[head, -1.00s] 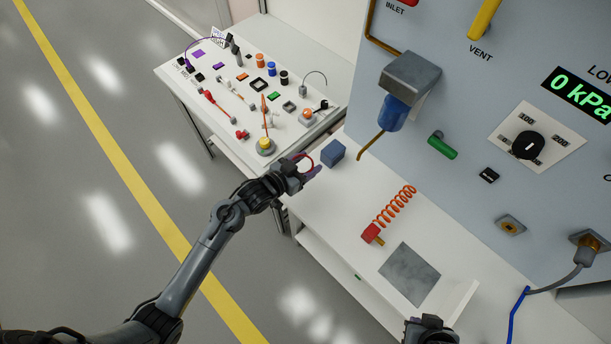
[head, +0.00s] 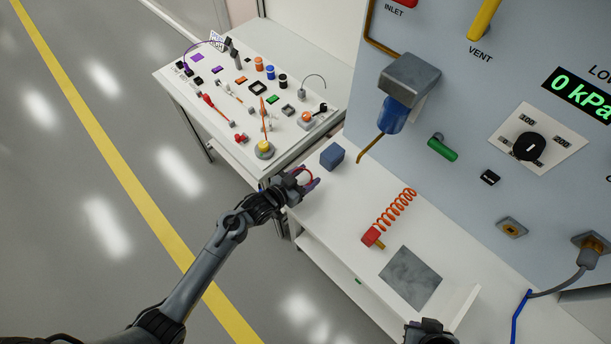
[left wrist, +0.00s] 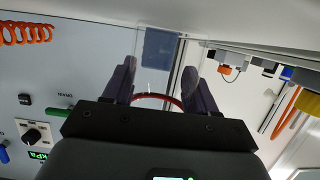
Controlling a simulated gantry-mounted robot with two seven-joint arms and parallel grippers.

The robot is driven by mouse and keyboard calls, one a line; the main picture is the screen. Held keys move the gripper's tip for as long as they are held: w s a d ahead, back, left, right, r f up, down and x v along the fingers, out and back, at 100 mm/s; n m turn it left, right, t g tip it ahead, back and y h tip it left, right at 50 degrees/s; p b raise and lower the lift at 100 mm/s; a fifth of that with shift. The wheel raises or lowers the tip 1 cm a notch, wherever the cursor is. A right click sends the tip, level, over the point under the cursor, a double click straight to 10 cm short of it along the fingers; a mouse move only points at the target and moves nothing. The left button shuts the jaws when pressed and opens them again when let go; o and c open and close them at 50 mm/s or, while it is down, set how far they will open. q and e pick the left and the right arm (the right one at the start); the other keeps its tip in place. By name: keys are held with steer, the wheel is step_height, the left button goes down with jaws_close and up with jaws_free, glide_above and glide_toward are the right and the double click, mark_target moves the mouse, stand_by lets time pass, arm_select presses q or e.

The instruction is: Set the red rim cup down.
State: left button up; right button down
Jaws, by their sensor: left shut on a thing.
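My left gripper (head: 309,183) is shut on the red rim cup (head: 304,175) over the left end of the white bench. The cup shows mainly as a thin red ring, and its body is hard to make out. In the left wrist view the red rim (left wrist: 157,97) curves between the two dark fingers of the left gripper (left wrist: 160,82). I cannot tell whether the cup's base touches the bench. Part of my right gripper (head: 430,330) shows at the bottom edge of the head view; its fingers are not clear.
A blue block (head: 332,156) stands on the bench (head: 335,215) just beyond the left gripper. A red fitting (head: 372,237) with an orange coil and a grey plate (head: 410,278) lie to the right. A cluttered side table (head: 188,82) stands behind.

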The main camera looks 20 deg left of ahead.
arm_select(q)
steer(key=o, duration=1.1)
steer(key=shift+f, duration=0.1)
steer(key=shift+c, duration=0.2)
steer(key=shift+f+b, duration=0.15)
steer(key=shift+b, duration=0.3)
steer(key=p+v, duration=0.1)
steer(key=v, duration=0.3)
steer(key=p+v, duration=0.1)
steer(key=v, duration=0.4)
steer(key=shift+s+d+r, duration=0.1)
steer(key=shift+r, duration=0.15)
steer(key=s+r+n+g+y, duration=0.1)
steer(key=s+g+y, duration=0.1)
steer(key=s, duration=0.5)
steer(key=s+a+r+n+g+y, duration=0.1)
steer(key=s+r+g+y, duration=0.1)
steer(key=s+g, duration=0.2)
steer(key=s+a+r+g+y, duration=0.1)
steer(key=s+g, duration=0.2)
steer(key=s, duration=0.8)
steer(key=shift+r+n+g+y, duration=0.25)
steer(key=shift+n+g+y, duration=0.15)
